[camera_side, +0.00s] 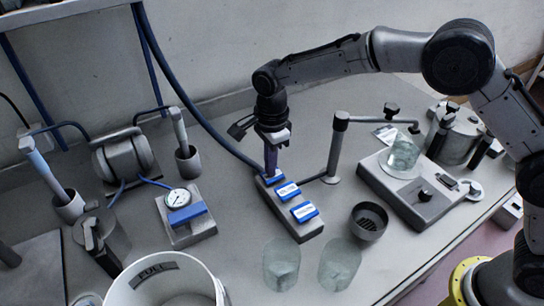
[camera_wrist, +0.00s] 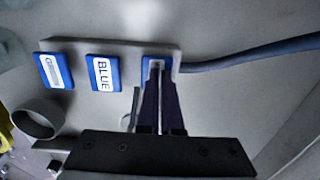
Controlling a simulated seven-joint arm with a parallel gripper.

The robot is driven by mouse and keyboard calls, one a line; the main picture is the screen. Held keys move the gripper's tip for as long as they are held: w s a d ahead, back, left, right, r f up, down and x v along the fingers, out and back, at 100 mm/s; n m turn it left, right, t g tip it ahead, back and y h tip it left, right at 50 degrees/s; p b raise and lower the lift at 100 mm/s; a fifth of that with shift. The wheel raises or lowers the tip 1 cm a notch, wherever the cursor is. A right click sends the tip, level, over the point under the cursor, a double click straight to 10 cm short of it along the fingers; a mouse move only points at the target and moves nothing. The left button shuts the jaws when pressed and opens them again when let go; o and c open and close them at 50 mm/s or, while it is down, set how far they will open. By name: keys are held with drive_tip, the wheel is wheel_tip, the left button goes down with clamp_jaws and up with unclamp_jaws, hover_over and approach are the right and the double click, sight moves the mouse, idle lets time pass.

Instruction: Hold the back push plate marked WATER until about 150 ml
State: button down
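My gripper (camera_side: 271,172) points down at the back push plate (camera_side: 278,180) of a grey block (camera_side: 296,229) carrying three blue plates in a row. In the wrist view the fingers (camera_wrist: 160,72) are together with only a thin line between them, and their tips overlap that plate (camera_wrist: 147,62). They appear to touch it; how far it is pressed I cannot tell. Its label is mostly covered. A glass beaker (camera_side: 404,154) stands on a grey scale-like unit (camera_side: 408,203) at the right, near the end of a dark spout arm (camera_side: 365,119). Its liquid level is not readable.
The middle plate (camera_wrist: 103,72) reads BLUE; the front plate (camera_wrist: 54,70) is only partly legible. Two empty-looking glasses (camera_side: 281,265) and a dark drain cup (camera_side: 368,221) stand in front.

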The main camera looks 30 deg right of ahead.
wheel_tip(320, 180, up, 14)
idle(0.6)
drive_tip(key=shift+d, duration=0.1)
idle(1.8)
